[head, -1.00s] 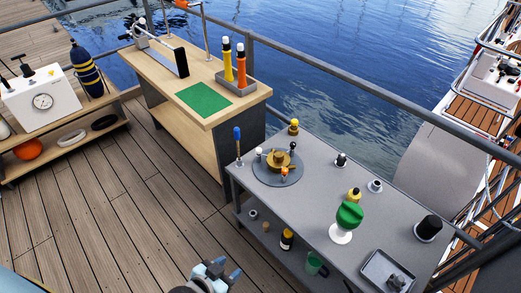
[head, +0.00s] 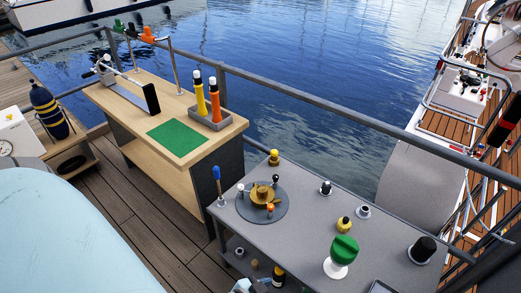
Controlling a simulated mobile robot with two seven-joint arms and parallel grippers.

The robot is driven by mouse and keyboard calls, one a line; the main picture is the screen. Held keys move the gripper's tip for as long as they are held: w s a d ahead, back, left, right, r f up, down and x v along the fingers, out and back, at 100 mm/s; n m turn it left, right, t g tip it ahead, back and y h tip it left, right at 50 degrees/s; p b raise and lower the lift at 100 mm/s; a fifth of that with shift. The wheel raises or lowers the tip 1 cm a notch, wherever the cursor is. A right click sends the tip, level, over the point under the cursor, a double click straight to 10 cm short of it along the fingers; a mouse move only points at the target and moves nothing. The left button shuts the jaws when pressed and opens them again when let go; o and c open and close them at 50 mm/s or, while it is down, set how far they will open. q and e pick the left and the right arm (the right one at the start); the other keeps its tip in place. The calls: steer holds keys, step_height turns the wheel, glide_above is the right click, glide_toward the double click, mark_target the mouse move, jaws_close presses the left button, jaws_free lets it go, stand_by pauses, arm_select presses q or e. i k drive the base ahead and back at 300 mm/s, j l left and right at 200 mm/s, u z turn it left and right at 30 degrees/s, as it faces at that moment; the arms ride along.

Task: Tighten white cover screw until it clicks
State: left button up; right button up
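A brass housing (head: 262,194) sits on a round grey plate (head: 248,212) on the grey table. Three small screws with coloured heads stand around it: a white one (head: 240,187) on the left, a black one (head: 275,179) at the back and an orange one (head: 270,208) in front. The white screw appears upright; how deep it sits is too small to tell. My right gripper is not in view.
A blue-handled tool (head: 218,181) stands at the grey table's (head: 310,221) left corner. A green-topped white stand (head: 342,252), yellow bottle (head: 344,224) and black knobs stand right. A wooden bench (head: 225,132) is behind.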

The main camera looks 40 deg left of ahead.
mark_target(240, 187)
steer(key=j+z, duration=0.35)
steer(key=j, duration=1.75)
